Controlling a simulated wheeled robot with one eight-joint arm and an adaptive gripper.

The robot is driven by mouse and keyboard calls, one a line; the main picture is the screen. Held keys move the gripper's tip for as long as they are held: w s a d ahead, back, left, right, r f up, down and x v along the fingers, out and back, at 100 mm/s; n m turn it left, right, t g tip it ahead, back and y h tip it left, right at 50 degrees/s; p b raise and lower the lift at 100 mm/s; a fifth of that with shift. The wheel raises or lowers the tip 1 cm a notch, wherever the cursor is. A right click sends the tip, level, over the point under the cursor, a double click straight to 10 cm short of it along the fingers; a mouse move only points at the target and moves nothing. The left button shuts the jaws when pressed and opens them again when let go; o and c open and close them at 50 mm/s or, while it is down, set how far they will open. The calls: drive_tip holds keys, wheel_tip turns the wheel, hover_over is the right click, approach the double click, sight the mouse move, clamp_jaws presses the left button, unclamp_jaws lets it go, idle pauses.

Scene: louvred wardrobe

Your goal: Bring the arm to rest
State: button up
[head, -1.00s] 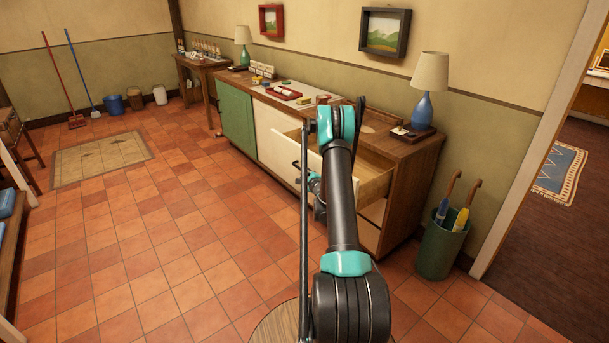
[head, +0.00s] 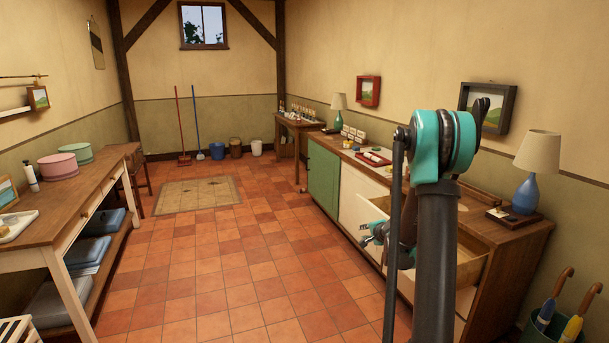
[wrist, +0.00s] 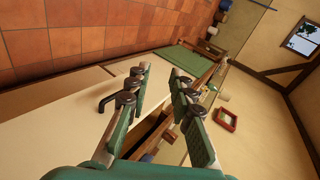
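My arm (head: 435,240) stands folded upright in front of the sideboard in the head view, its teal elbow joint at the top. My gripper (head: 368,233) shows left of the arm, at about the height of the open drawer (head: 480,263), partly hidden by my arm links. In the wrist view my gripper (wrist: 160,72) has its two green fingers apart, with nothing between them. A dark handle (wrist: 108,102) on a pale front shows left of the fingers. I cannot tell whether the gripper touches the sideboard.
The sideboard (head: 515,225) runs along the right wall, its drawer pulled out behind my arm. A lamp (head: 530,170) stands on it. An umbrella bin (head: 550,325) is at lower right. A table (head: 85,215) stands on the left. The tiled floor (head: 220,270) between is clear.

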drive_tip(key=s+a+r+n+g, duration=0.2)
drive_tip(key=s+a+r+n, duration=0.15)
drive_tip(key=s, duration=0.65)
drive_tip(key=s+f+n+g+h, duration=0.1)
drive_tip(key=s+n, duration=0.2)
drive_tip(key=s, duration=0.7)
drive_tip(key=s+a+f+n+g+h, duration=0.1)
drive_tip(key=s+n+g, duration=0.1)
drive_tip(key=s, duration=0.9)
drive_tip(key=s+f+n+g, duration=0.1)
drive_tip(key=s+n, duration=0.4)
drive_tip(key=s, duration=0.6)
drive_tip(key=shift+s+a+f+g+h, duration=0.15)
drive_tip(key=shift+f+g+h, duration=0.25)
drive_tip(key=shift+g, duration=0.1)
